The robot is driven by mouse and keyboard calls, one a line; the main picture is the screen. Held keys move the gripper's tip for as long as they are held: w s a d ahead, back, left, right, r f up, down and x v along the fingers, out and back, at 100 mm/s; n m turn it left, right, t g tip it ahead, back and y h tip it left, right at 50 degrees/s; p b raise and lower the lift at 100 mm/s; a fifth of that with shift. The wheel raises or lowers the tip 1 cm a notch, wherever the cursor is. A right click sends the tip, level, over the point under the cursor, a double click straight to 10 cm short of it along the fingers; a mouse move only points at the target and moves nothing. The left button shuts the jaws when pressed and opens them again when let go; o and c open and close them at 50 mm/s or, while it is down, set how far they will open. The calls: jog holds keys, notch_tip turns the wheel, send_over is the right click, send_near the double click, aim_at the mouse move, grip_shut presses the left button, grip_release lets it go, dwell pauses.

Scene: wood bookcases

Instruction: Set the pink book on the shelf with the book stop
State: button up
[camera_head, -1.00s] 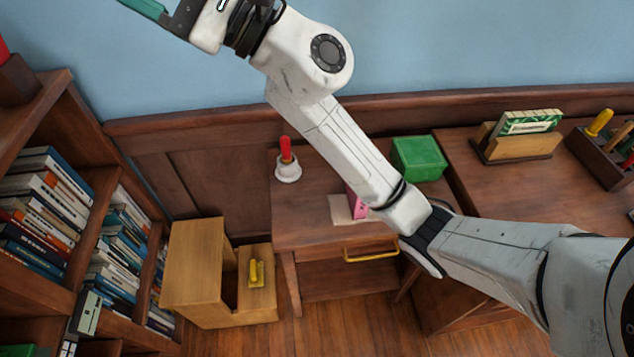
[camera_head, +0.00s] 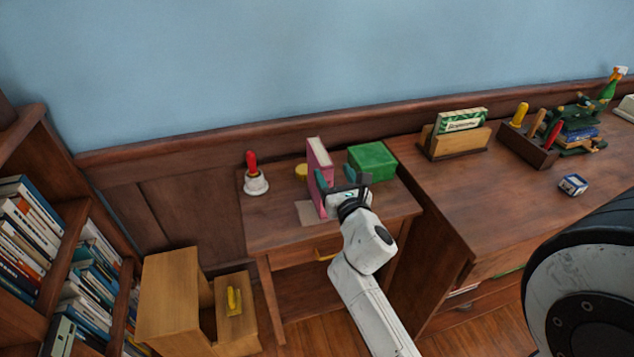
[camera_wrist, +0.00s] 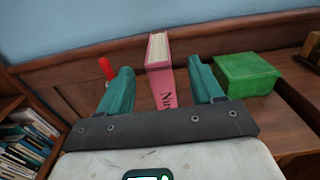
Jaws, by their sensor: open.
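The pink book (camera_head: 319,178) stands upright on the small wooden desk (camera_head: 284,230), with its pale page edges facing up. My gripper (camera_head: 342,179) is open at the book's right side in the head view. In the wrist view the pink book (camera_wrist: 162,82) shows between the two teal fingers (camera_wrist: 160,70), with dark lettering on its face. I cannot tell whether the fingers reach around it. A grey-green upright piece (camera_head: 58,338) at the left bookcase's shelf edge may be the book stop.
A red-handled bell (camera_head: 256,183), a yellow round thing (camera_head: 301,172) and a green box (camera_head: 372,160) stand close around the book. The left bookcase (camera_head: 75,220) holds rows of books. A wooden step stool (camera_head: 172,300) stands between bookcase and desk. A larger desk (camera_head: 470,200) is at right.

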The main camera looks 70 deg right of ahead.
aim_at(321, 153)
jog(key=x, duration=0.9)
jog(key=shift+w+f+b, duration=0.25)
jog(key=shift+w+b, duration=0.05)
jog(key=shift+c, duration=0.2)
grip_shut()
dwell(0.9)
jog(key=shift+r, duration=0.15)
